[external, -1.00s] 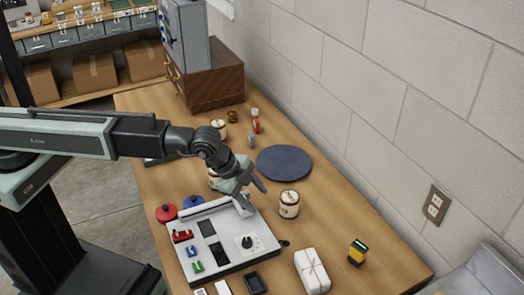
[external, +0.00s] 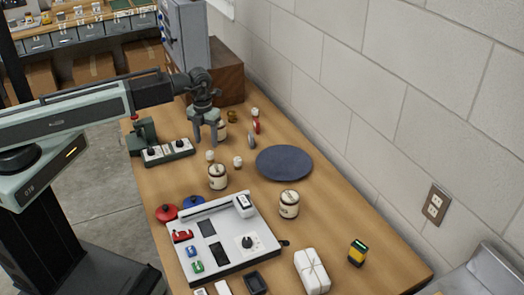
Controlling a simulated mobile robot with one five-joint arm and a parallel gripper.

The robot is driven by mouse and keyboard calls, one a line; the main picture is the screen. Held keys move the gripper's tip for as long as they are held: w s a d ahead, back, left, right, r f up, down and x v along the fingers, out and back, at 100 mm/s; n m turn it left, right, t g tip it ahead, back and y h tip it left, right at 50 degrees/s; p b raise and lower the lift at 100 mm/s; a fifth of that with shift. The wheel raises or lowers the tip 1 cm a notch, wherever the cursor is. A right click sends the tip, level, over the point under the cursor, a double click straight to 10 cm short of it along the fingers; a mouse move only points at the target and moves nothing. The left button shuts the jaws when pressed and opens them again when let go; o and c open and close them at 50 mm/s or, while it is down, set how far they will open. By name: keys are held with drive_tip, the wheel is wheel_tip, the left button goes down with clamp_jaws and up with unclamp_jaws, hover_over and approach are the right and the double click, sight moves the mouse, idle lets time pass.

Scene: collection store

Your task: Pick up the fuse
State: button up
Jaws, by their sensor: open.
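No part is plainly labelled as the fuse. Two small pale, round-topped pieces, which look like ceramic fuses, stand on the table: one (external: 210,156) just below my gripper, the other (external: 238,162) a little to its right. My gripper (external: 206,139) points down with its fingers apart and looks empty. It hangs close above the left pale piece, apart from it as far as I can tell. A low dark-green block (external: 167,151) with white tops lies left of my gripper.
A dark round mat (external: 284,162) lies right. A light control panel (external: 225,248) with a white block (external: 244,206) fills the front. A wooden cabinet (external: 220,88) stands behind.

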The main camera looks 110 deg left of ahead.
sight(209, 153)
drive_tip(key=f+b, duration=0.8)
drive_tip(key=shift+w+a, duration=0.2)
drive_tip(key=shift+a, duration=0.1)
drive_tip(key=shift+r, duration=0.15)
clamp_jaws()
